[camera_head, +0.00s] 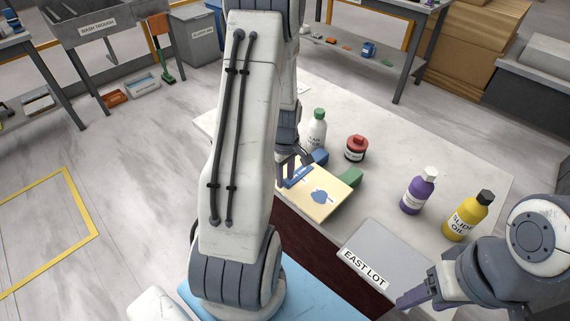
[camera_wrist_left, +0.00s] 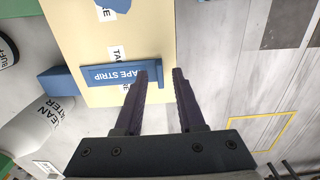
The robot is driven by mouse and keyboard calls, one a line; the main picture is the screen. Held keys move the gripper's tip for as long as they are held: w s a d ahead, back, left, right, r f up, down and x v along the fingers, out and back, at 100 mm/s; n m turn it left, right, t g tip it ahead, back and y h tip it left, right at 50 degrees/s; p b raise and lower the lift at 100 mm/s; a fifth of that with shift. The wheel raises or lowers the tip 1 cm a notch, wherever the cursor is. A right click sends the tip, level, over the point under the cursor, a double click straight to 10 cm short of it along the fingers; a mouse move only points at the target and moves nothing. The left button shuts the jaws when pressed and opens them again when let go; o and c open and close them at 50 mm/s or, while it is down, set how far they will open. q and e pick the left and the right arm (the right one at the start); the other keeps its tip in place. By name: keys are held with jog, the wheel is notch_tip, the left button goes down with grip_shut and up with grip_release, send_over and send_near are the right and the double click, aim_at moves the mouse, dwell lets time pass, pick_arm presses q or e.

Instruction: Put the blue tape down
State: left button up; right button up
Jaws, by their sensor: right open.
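The blue tape (camera_wrist_left: 110,74), a flat strip labelled TAPE STRIP, lies on a cream board (camera_wrist_left: 75,20). In the head view the tape (camera_head: 298,176) is at the board's left part, partly hidden. My left gripper (camera_wrist_left: 161,72) is open at the tape's end; one finger overlaps the strip and the other stands clear with a gap. In the head view my left gripper (camera_head: 291,168) is low over the board's edge, partly hidden by my arm. The board (camera_head: 338,187) bears a blue patch (camera_head: 322,197). My right gripper (camera_head: 420,295) is open and empty at lower right.
A green block (camera_head: 350,178) and a blue block (camera_head: 320,157) touch the board's far side. A white bottle (camera_head: 317,130), red jar (camera_head: 356,148), purple bottle (camera_head: 417,192) and yellow bottle (camera_head: 467,217) stand on the slab. A grey EAST LOT plate (camera_head: 388,254) lies in front.

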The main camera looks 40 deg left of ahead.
pick_arm(q)
notch_tip(320, 180, up, 12)
jog(key=shift+f, duration=0.25)
jog(key=s+d+r+m, duration=0.1)
jog(key=d+r+m, duration=0.1)
jog(key=d+m, duration=0.55)
jog(key=s+d+r+m, duration=0.1)
jog(key=d+r+m, duration=0.25)
jog(key=d, duration=0.75)
jog(key=s+d+r+m+h, duration=0.1)
jog(key=s+d+m, duration=1.1)
jog(key=s+m, duration=0.1)
jog(key=shift+s+d+r+m, duration=0.15)
jog(key=shift+s+r+m, duration=0.2)
jog(key=shift+s, duration=0.3)
jog(key=shift+r, duration=0.15)
jog(key=shift+c, duration=0.3)
